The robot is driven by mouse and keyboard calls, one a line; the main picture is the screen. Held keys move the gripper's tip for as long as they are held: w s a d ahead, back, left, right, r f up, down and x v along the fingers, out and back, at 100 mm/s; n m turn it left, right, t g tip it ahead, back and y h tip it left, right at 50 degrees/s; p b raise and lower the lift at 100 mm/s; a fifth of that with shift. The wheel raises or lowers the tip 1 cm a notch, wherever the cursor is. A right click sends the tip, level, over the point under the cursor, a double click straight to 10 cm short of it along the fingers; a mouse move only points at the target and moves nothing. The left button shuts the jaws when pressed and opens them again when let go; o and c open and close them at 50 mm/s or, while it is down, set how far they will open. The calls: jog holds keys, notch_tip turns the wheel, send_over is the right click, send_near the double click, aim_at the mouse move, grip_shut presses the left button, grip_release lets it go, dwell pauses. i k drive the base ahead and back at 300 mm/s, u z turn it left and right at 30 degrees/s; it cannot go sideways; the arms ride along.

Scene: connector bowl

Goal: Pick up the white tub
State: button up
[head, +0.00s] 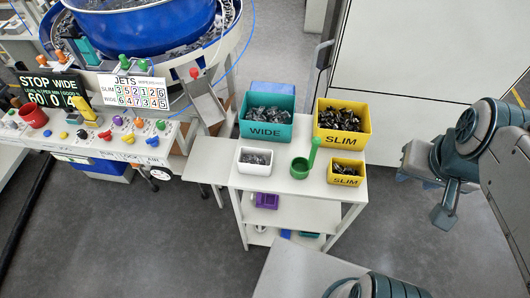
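The white tub (255,169) is a small open box holding dark grey metal pieces. It stands upright on the top of a white cart (280,190), at the front left, just in front of the larger teal WIDE bin. My gripper (428,185) is at the right of the head view, off the cart's right side and well apart from the tub. Nothing shows held in it.
A green scoop (301,168) with an upright handle stands just right of the tub. A teal bin (266,130), a large yellow bin (342,138) and a small yellow bin (345,180) share the cart top. A control panel (90,140) and blue bowl (145,30) are left.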

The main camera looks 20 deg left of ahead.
aim_at(255, 161)
jog(key=z, duration=0.15)
jog(key=k, duration=0.2)
jog(key=u, duration=0.35)
jog(key=i, duration=0.25)
jog(key=u, duration=1.25)
jog(key=k, duration=1.3)
jog(key=u, duration=0.7)
jog(key=i, duration=1.15)
jog(key=z, duration=0.55)
